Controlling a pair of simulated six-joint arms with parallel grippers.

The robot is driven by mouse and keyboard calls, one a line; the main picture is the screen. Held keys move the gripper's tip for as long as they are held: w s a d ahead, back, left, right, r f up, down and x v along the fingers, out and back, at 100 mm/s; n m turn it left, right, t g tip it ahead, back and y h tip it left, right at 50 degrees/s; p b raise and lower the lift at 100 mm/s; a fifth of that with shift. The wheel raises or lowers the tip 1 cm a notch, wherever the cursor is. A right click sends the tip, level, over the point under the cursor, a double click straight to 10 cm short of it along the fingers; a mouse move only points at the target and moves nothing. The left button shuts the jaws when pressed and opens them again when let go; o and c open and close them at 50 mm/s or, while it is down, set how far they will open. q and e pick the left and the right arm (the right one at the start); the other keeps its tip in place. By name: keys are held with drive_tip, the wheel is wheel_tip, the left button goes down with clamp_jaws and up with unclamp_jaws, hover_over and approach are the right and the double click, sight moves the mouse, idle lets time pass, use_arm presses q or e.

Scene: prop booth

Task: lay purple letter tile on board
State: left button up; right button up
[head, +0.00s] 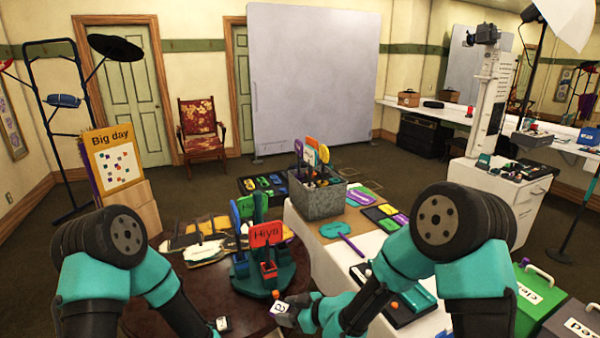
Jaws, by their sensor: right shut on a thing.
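My right gripper (290,308) is shut on a small pale tile (283,317) with a dark letter on it, above the near right edge of the round table. The tile's purple is hard to make out at this size. A second small white tile (222,324) with a dark mark lies low in the picture, near my left forearm. My left arm comes down at the left, and its gripper is out of the picture. An upright yellow board (113,160) reading "Big day", with small coloured squares, stands at the left; I cannot tell if it is the task's board.
The round dark table (150,312) holds a teal stand (262,277) with coloured signs, one reading "Hiya", close behind my right gripper. A white-covered table (310,232) carries a metal bin (318,203) and flat paddles. Green and grey boxes stand at the lower right.

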use_arm(q)
drive_tip(key=w+d+r+m+g+y, duration=0.1)
drive_tip(key=w+d+r+y, duration=0.3)
drive_tip(key=w+r, duration=0.6)
drive_tip(key=shift+w+d+r+m, duration=0.2)
drive_tip(key=shift+d+r+m, duration=0.5)
drive_tip(key=shift+r, duration=1.2)
idle(0.5)
drive_tip(key=shift+d+n, duration=0.1)
drive_tip(key=shift+n, duration=0.2)
drive_tip(key=s+a+f+t, duration=0.1)
drive_tip(key=s+a+f, duration=0.2)
drive_tip(key=f, duration=0.3)
drive_tip(key=shift+a+n, duration=0.3)
drive_tip(key=shift+a, duration=0.3)
drive_tip(key=shift+w+r, duration=0.1)
idle(0.3)
